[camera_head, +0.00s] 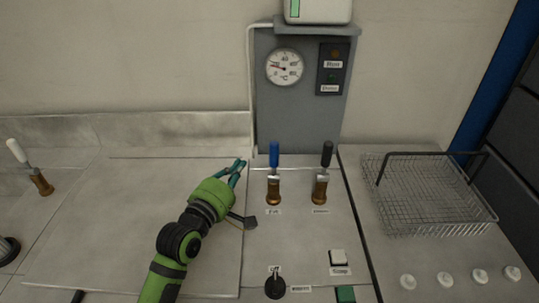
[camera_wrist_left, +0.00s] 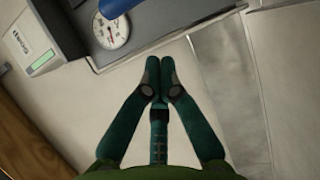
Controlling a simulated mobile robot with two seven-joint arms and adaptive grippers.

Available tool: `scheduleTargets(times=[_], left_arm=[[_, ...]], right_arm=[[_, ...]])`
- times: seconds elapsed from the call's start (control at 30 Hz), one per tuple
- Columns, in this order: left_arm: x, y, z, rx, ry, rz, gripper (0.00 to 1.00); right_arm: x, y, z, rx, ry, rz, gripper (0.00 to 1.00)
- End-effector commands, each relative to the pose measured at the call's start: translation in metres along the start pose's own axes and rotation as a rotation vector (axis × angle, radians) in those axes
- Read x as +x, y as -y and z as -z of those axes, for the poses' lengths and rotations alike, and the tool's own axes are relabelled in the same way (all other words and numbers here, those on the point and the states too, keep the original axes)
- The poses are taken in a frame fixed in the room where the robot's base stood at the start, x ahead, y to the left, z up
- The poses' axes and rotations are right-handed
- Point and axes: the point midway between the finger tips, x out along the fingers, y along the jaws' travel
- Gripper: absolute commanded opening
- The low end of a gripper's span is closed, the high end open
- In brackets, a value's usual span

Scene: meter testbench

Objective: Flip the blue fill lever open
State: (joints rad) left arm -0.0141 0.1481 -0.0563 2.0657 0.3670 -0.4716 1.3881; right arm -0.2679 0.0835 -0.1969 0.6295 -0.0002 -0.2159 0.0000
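The blue fill lever (camera_head: 274,155) stands upright on a brass valve body (camera_head: 273,190) with a small label in front of it. Its blue handle also shows at the top edge of the left wrist view (camera_wrist_left: 116,6), cut off by the frame. My left gripper (camera_head: 240,164) is just left of the blue handle, apart from it. In the left wrist view its fingertips (camera_wrist_left: 160,66) are together with nothing between them. My right gripper is not in view.
A black-handled lever (camera_head: 326,158) stands close to the right of the blue one. Behind them is a grey panel (camera_head: 293,120) with a dial gauge (camera_head: 285,67). A wire basket (camera_head: 430,190) sits at the right. A white-handled lever (camera_head: 17,151) is at the far left.

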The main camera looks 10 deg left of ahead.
Motion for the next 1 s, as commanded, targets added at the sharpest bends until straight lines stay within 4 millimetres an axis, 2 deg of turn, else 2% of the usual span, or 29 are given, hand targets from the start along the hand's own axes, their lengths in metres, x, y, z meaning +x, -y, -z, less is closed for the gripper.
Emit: scheduleTargets(times=[0.2,0.3,0.47,0.57,0.7,1.0], left_arm=[[0.000,0.000,0.000,-0.003,-0.001,-0.002,0.00],[0.000,0.000,0.000,-0.002,-0.001,-0.002,0.00],[0.006,-0.001,0.001,-0.002,-0.001,-0.002,0.00],[0.018,-0.002,0.001,-0.001,-0.001,-0.002,0.00],[0.043,-0.003,0.001,0.000,-0.001,-0.003,0.00],[0.093,-0.002,0.001,0.001,-0.001,-0.001,0.00]], right_arm=[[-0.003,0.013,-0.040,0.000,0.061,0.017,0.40],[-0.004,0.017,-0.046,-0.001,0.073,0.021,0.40],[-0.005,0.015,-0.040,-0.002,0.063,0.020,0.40],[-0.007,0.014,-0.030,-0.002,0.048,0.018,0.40],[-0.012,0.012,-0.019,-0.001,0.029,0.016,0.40],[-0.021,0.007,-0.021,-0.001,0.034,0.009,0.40]])
